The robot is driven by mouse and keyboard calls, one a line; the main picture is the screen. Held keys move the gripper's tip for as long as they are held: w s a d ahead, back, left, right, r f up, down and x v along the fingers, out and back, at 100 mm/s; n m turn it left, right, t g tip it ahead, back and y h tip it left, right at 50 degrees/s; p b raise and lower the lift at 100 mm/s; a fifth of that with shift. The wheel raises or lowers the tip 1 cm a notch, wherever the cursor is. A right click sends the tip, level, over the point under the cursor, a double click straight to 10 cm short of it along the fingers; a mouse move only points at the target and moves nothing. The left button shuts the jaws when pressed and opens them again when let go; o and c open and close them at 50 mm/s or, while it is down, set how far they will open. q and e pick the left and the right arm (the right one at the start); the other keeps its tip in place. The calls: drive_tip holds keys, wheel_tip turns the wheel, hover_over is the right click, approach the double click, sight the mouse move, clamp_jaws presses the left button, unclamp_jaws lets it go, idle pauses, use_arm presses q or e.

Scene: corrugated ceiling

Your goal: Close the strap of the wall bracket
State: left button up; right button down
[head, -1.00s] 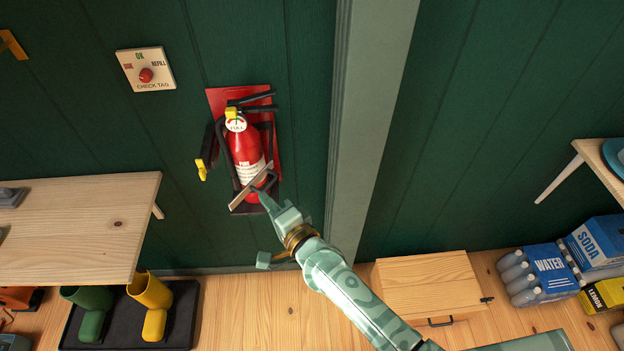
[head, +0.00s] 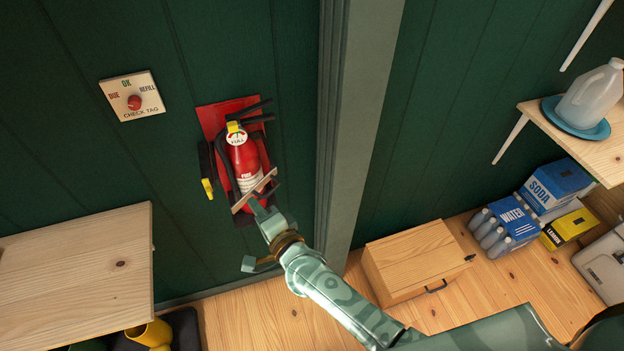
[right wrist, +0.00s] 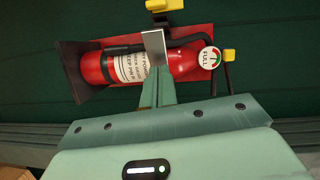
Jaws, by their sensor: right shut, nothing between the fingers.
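A red fire extinguisher (head: 240,155) with a white gauge label stands upright in a wall bracket with a red backplate (head: 212,118). The strap, a flat pale bar (head: 262,183), crosses slantwise in front of its lower body. The strap's flat grey face shows in the right wrist view (right wrist: 154,48). A yellow-tipped latch (head: 207,188) hangs at the bracket's left side; its yellow part shows in the right wrist view (right wrist: 157,5). My right gripper (head: 253,204) is shut and empty, its fingertips at the strap's outer side. Exact contact cannot be told. My left gripper is out of view.
A dial plate (head: 133,96) is on the wall at upper left. A wooden shelf (head: 75,260) juts out at lower left. A pale post (head: 360,110) stands right of the bracket. A wooden box (head: 420,262) and drink packs (head: 505,225) sit on the floor at right.

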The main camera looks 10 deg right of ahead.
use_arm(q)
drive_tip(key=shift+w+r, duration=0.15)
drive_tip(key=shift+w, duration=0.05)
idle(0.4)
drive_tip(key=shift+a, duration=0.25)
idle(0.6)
